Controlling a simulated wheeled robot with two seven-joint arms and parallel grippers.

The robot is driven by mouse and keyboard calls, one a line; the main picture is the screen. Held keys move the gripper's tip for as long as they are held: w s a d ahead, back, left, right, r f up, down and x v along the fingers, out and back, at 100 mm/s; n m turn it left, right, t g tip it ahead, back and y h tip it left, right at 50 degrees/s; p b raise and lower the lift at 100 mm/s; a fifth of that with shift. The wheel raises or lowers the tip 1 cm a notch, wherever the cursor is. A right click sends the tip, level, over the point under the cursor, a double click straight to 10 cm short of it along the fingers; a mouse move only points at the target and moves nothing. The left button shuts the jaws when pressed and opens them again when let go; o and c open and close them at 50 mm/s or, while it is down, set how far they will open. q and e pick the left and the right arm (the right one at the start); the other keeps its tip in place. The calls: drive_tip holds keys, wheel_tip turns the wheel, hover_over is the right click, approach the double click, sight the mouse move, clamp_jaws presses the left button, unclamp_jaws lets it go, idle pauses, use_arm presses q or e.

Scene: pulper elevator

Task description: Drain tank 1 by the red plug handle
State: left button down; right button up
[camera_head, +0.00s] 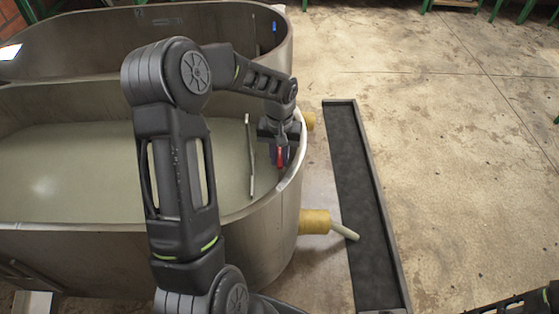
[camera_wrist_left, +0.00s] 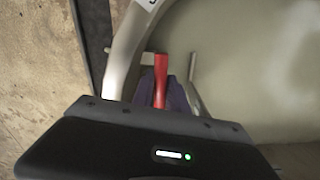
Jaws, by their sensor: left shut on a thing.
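The near steel tank (camera_head: 285,225) holds pale greenish liquid (camera_head: 90,165); its number is not readable here. My left gripper (camera_head: 280,157) is inside its right rim, shut on the red plug handle (camera_head: 280,158). In the left wrist view the red handle (camera_wrist_left: 162,78) stands between the purplish fingers (camera_wrist_left: 162,95). The handle's lower end is hidden.
A thin metal rod (camera_head: 249,155) stands in the liquid left of the gripper. A second steel tank (camera_head: 200,22) adjoins behind. A dark framed floor channel (camera_head: 362,190) runs along the right. Another yellow outlet (camera_head: 309,120) sits farther back. Open concrete floor (camera_head: 455,130) lies beyond.

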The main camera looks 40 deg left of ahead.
use_arm(q)
wheel_tip(320, 180, up, 5)
drive_tip(key=shift+w+f+p, duration=0.1)
drive_tip(key=shift+f+p, duration=0.05)
drive_tip(key=shift+p, duration=0.45)
drive_tip(key=shift+f, duration=0.1)
drive_tip(key=c, duration=1.7)
unclamp_jaws()
wheel_tip(320, 180, up, 8)
drive_tip(key=shift+f, duration=0.1)
